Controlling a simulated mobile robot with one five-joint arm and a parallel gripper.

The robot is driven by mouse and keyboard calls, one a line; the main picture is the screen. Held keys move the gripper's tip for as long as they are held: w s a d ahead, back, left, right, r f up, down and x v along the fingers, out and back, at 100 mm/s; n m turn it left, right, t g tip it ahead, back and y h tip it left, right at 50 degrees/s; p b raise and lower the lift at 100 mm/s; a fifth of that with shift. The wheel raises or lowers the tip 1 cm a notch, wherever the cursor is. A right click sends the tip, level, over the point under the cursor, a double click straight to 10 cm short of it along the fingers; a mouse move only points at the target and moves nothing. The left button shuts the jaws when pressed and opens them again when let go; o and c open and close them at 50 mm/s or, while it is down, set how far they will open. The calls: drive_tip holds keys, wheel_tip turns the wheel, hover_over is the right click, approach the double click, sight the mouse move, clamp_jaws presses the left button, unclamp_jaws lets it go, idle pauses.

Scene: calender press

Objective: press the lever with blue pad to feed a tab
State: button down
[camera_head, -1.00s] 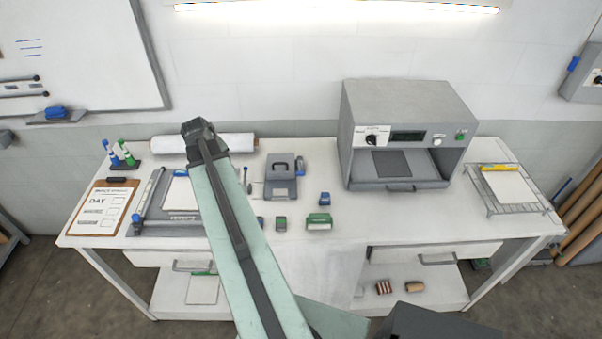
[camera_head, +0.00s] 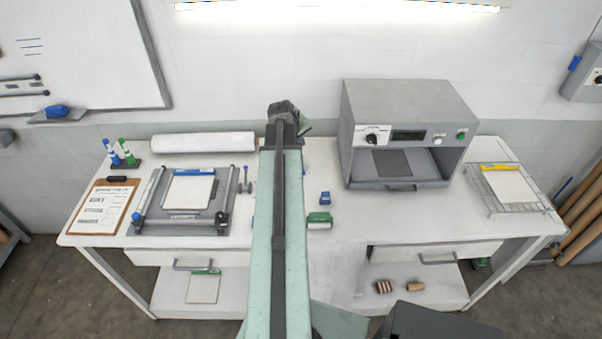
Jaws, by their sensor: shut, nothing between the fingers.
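My arm rises through the middle of the view, and its far joint is in front of the wall above the table's back edge. My gripper is not visible; the arm itself likely hides it. The grey device with the blue-padded lever, seen earlier at the middle of the table, is now hidden behind my arm. I cannot tell the lever's position or whether anything touches it.
A grey press oven (camera_head: 404,130) stands right of my arm. A blue block (camera_head: 325,198) and a green block (camera_head: 319,220) lie in front of it. A framed board (camera_head: 183,229), clipboard (camera_head: 101,207) and white roll (camera_head: 203,143) are left. A wire rack (camera_head: 507,190) is right.

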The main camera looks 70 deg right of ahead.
drive_tip(key=shift+s+a+f+b, duration=0.1)
drive_tip(key=shift+a+f+b, duration=0.25)
drive_tip(key=shift+f+b, duration=1.05)
drive_tip(key=shift+s+a+f+b, duration=0.15)
drive_tip(key=shift+a+f+b, duration=0.15)
drive_tip(key=shift+f+b, duration=1.15)
drive_tip(key=shift+s+a+f+b, duration=0.1)
drive_tip(key=shift+a+f+b, duration=0.25)
drive_tip(key=shift+f+b, duration=1.05)
drive_tip(key=shift+a+f+b, duration=0.1)
drive_tip(key=shift+f+b, duration=0.2)
drive_tip(key=shift+f, duration=0.05)
drive_tip(key=shift+s+a+f+b, duration=0.1)
drive_tip(key=shift+a+f+b, duration=0.1)
drive_tip(key=shift+f+b, duration=0.5)
drive_tip(key=shift+a+f+b, duration=0.15)
drive_tip(key=shift+f+b, duration=0.5)
drive_tip(key=shift+r, duration=0.1)
drive_tip(key=shift+d+r+p, duration=0.25)
drive_tip(key=shift+r+p, duration=0.6)
drive_tip(key=shift+p, duration=0.05)
drive_tip(key=shift+d+r+p, duration=0.2)
drive_tip(key=shift+r+p, duration=0.65)
drive_tip(key=r+p, duration=0.3)
drive_tip(key=d+r+p, duration=0.1)
drive_tip(key=r+p, duration=0.1)
drive_tip(key=shift+w+d, duration=0.1)
drive_tip(key=shift+w, duration=0.25)
drive_tip(key=shift+f, duration=0.1)
